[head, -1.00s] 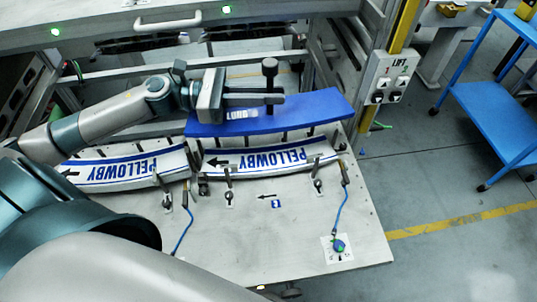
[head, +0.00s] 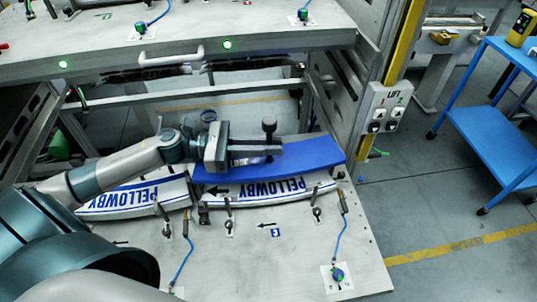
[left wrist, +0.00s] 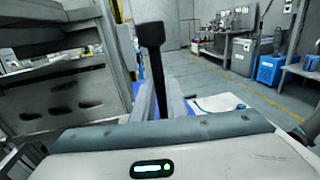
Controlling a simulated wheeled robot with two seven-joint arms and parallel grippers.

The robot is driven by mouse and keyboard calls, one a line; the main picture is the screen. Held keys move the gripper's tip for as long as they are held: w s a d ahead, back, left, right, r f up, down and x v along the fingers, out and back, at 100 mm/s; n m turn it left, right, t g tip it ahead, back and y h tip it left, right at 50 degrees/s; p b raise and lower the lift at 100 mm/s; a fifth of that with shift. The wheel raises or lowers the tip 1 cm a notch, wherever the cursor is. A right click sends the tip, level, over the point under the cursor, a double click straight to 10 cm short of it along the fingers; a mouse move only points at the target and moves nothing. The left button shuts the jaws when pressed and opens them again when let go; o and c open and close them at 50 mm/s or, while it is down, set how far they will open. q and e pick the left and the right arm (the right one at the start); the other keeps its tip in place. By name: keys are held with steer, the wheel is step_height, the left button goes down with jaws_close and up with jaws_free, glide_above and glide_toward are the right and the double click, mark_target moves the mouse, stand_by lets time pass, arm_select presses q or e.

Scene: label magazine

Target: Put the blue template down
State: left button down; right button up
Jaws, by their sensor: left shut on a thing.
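The blue template (head: 312,157) is a long, curved blue plate. It overlaps the back part of the right-hand white PELLOWBY panel (head: 300,186); whether it touches that panel I cannot tell. My left gripper (head: 262,150) is shut on the template near its middle, beside a black upright knob (head: 269,127), and hides part of the LONG lettering. In the left wrist view the black knob (left wrist: 151,36) stands up between the fingers, with a bit of blue template (left wrist: 189,109) beyond. My right gripper is not in view.
A second PELLOWBY panel (head: 135,197) lies to the left. Clamps and pins stand along the front of the panels on the pale lower shelf (head: 255,262). The upper shelf (head: 300,45) overhangs behind. A post with a LIFT box (head: 387,107) stands right; a blue cart (head: 490,125) is beyond.

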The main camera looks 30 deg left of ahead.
mark_target(269, 161)
arm_select(q)
steer(key=shift+f, duration=0.45)
step_height(269, 161, down, 2)
steer(key=shift+p, duration=0.45)
steer(key=shift+f, duration=0.4)
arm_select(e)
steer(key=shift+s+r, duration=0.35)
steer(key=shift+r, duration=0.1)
arm_select(q)
steer(key=c, duration=1.8)
jaws_free()
steer(key=shift+o, duration=0.2)
